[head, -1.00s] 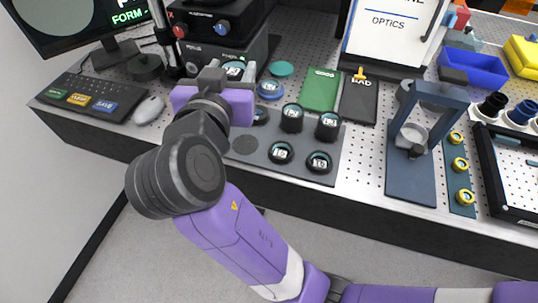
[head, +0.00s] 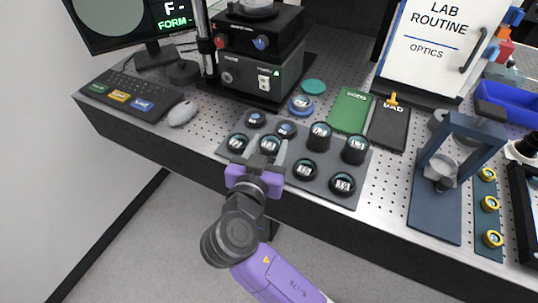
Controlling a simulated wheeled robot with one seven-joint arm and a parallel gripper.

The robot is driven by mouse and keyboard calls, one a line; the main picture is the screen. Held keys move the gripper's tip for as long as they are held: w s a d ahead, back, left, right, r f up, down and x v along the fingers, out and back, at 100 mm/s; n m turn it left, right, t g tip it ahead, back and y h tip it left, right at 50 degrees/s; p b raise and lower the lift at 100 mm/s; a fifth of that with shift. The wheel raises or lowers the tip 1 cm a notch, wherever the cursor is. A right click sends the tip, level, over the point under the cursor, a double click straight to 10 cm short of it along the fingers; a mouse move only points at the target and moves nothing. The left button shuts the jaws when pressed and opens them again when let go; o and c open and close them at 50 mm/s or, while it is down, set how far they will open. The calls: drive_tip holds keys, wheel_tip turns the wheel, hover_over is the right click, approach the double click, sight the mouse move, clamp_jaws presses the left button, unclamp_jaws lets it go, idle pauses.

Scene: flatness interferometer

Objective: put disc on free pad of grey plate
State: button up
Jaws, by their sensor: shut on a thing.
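My gripper (head: 267,150) is shut on a dark-rimmed disc (head: 269,144) with a pale label on its face. It holds the disc at the second place from the left in the front row of the grey plate (head: 323,198). The disc covers the pad there; I cannot tell if it touches it or hangs just above. A similar disc (head: 237,142) lies at the left of that row, and two more (head: 305,169), (head: 342,184) lie to the right. In the back row are two low discs (head: 255,119), (head: 286,129) and two taller black cylinders (head: 319,135), (head: 355,150).
Behind the plate are a blue ring piece (head: 301,104), a teal disc (head: 314,87), a green book (head: 350,110) and a black book (head: 389,127). A black instrument (head: 262,72) stands behind left. A blue-grey stand (head: 436,205) is at right. A mouse (head: 182,113) lies left.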

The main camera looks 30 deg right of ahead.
sight(269, 157)
drive_tip(key=shift+f, duration=1.9)
drive_tip(key=shift+f, duration=0.15)
drive_tip(key=o, duration=1.4)
drive_tip(key=shift+r, duration=0.25)
drive_tip(key=b+v, duration=0.1)
drive_tip(key=v, duration=1.1)
drive_tip(key=shift+b, duration=0.35)
